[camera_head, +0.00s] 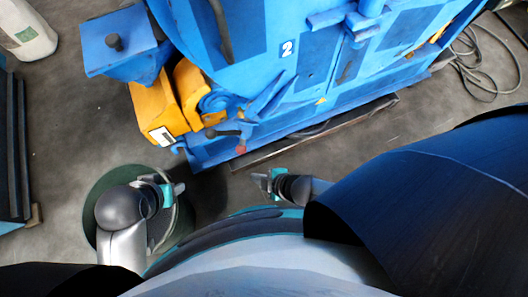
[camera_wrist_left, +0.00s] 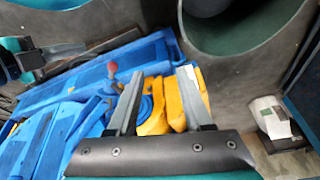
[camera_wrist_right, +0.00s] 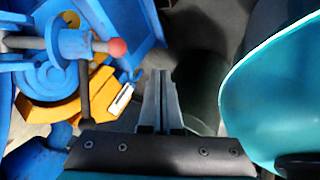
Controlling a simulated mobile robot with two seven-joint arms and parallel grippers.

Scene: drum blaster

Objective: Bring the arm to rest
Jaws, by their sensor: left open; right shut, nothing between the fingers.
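My left gripper (camera_head: 172,190) is at the lower left in the head view, above a dark green round bin. In the left wrist view its two fingers (camera_wrist_left: 160,74) stand apart with nothing between them. My right gripper (camera_head: 264,182) is near the middle of the head view, in front of the blue machine (camera_head: 330,70) and apart from it. In the right wrist view its fingers (camera_wrist_right: 161,76) are together and empty. A red-knobbed lever (camera_wrist_right: 117,47) on the machine is left of these fingers in that view.
The machine's yellow part (camera_head: 158,108) faces my left gripper. The dark green bin (camera_head: 95,190) stands below my left arm. A whitish container (camera_head: 28,32) is at the upper left, a dark rack (camera_head: 12,150) at the left edge. Cables (camera_head: 482,65) lie at the upper right. Bare floor lies between.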

